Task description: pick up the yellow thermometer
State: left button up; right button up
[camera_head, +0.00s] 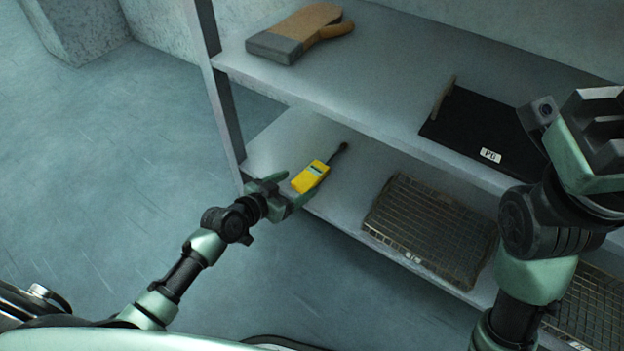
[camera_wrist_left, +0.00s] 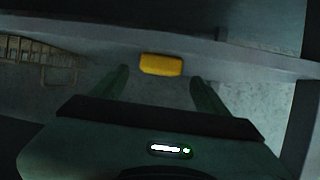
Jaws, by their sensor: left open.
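The yellow thermometer (camera_head: 311,177) lies on the lower shelf (camera_head: 283,150), close to its front edge, with its dark probe pointing away to the back right. My left gripper (camera_head: 290,186) is at the shelf's front edge, right beside the near end of the thermometer. In the left wrist view the yellow thermometer (camera_wrist_left: 162,65) shows ahead, between and just past the two fingertips of the left gripper (camera_wrist_left: 160,76). The left gripper is open with nothing held. My right gripper (camera_head: 597,130) is raised at the right, and its fingers are not clear.
A wire mesh tray (camera_head: 430,230) stands on the lower shelf to the right, with another mesh tray (camera_head: 592,305) further right. The upper shelf (camera_head: 390,65) overhangs, holding an oven mitt (camera_head: 297,32) and a black tray (camera_head: 480,130). A shelf post (camera_head: 222,100) stands left.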

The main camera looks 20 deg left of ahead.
aim_at(317, 171)
pick_arm(q)
jog(key=shift+b+x, duration=0.55)
jog(key=shift+x, duration=0.95)
jog(key=c, duration=1.6)
jog(key=shift+r, duration=0.1)
